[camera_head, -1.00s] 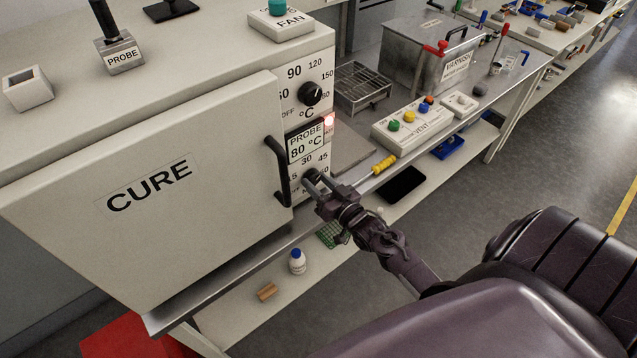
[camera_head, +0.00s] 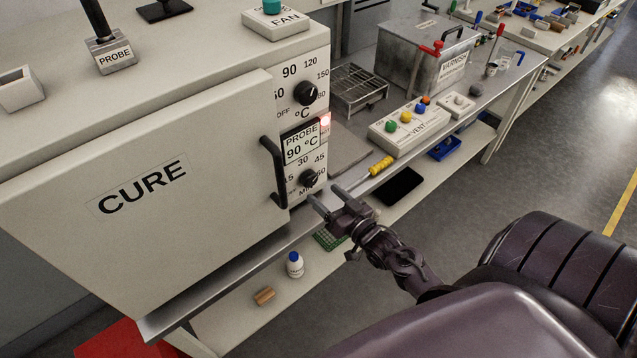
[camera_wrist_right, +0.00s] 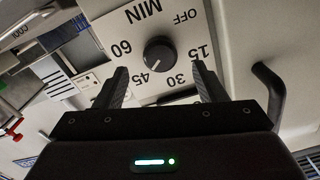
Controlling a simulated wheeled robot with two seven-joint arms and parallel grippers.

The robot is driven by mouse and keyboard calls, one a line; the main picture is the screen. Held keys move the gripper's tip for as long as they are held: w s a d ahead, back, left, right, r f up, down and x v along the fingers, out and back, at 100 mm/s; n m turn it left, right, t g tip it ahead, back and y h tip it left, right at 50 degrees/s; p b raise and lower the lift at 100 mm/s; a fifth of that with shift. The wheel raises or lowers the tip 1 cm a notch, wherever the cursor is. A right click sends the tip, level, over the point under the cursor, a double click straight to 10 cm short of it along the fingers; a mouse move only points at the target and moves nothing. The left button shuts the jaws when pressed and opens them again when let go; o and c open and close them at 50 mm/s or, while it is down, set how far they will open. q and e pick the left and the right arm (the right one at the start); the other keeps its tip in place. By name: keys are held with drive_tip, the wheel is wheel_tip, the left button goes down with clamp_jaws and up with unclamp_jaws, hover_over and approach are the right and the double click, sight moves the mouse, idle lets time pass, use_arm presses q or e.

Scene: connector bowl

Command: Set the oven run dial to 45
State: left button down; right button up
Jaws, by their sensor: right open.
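The oven run dial (camera_head: 309,178) is a black knob on the lower part of the cure oven's front panel (camera_head: 312,130), marked 15, 30, 45, 60, OFF and MIN. In the right wrist view the dial (camera_wrist_right: 160,53) shows clearly, and its white pointer mark points toward 45. My right gripper (camera_head: 327,196) is open and empty, just off the panel in front of and below the dial, not touching it. Its two fingers (camera_wrist_right: 160,84) show apart in the wrist view, with the dial beyond and between them. My left gripper is not in view.
The black door handle (camera_head: 274,172) stands just left of the dial. A yellow-handled tool (camera_head: 381,166) and a vent button box (camera_head: 410,123) lie to the right.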

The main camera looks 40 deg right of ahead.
drive_tip(key=s, duration=0.2)
drive_tip(key=shift+s+d, duration=0.1)
drive_tip(key=shift+s, duration=0.25)
drive_tip(key=s+a+f+g+b, duration=0.1)
drive_tip(key=s+a+f+g, duration=0.2)
drive_tip(key=f, duration=0.8)
drive_tip(key=s+a+f+n+g+h+b, duration=0.1)
drive_tip(key=s+f+g, duration=0.3)
drive_tip(key=f, duration=0.6)
drive_tip(key=s+a+f+g+b, duration=0.15)
drive_tip(key=s+f, duration=0.35)
drive_tip(key=f, duration=0.6)
drive_tip(key=s+a+f+n+g+b, duration=0.1)
drive_tip(key=s+a+f+n+g, duration=0.1)
drive_tip(key=s+f+g, duration=0.2)
drive_tip(key=s+a+f+n+g+b, duration=0.1)
drive_tip(key=s+a+f+g, duration=0.2)
drive_tip(key=s+f, duration=0.8)
drive_tip(key=s+g, duration=0.1)
drive_tip(key=s, duration=0.6)
drive_tip(key=shift+s+n+h, duration=0.3)
drive_tip(key=shift+s+n, duration=0.1)
drive_tip(key=shift+f+g, duration=0.1)
drive_tip(key=shift+g, duration=0.15)
